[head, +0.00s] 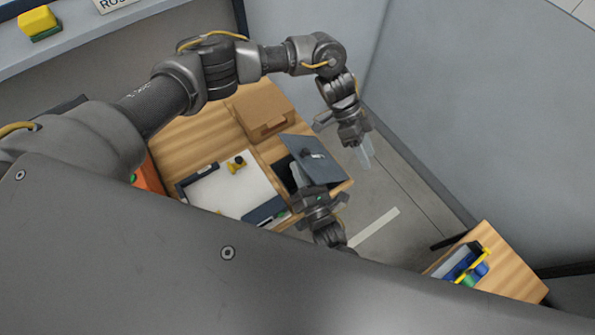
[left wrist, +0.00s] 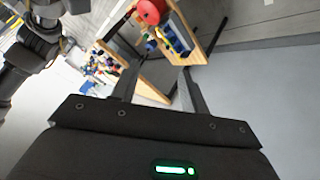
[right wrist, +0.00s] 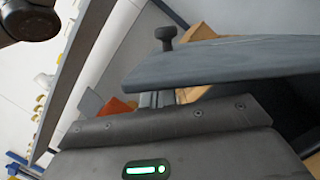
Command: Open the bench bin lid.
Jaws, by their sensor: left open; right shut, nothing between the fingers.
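The bench bin lid (head: 325,170) is a dark grey-blue panel with a small black knob (head: 306,153). It is tilted up, and the dark bin opening (head: 283,174) shows at its left. In the right wrist view the lid (right wrist: 225,60) crosses the picture, with its knob (right wrist: 167,36) above. My right gripper (head: 296,173) is shut and empty at the opening, its fingers close to the lid; they show partly below the lid in the right wrist view (right wrist: 158,99). I cannot tell whether they touch it. My left gripper (head: 345,142) is open and empty, beyond the lid's right side.
A brown box (head: 262,110) stands on the wooden bench (head: 185,130) behind the bin. A white board (head: 225,192) with a yellow-and-black item (head: 237,163) lies left of it. Grey floor (head: 395,185) is clear between bench and a side table (head: 510,275) with coloured items.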

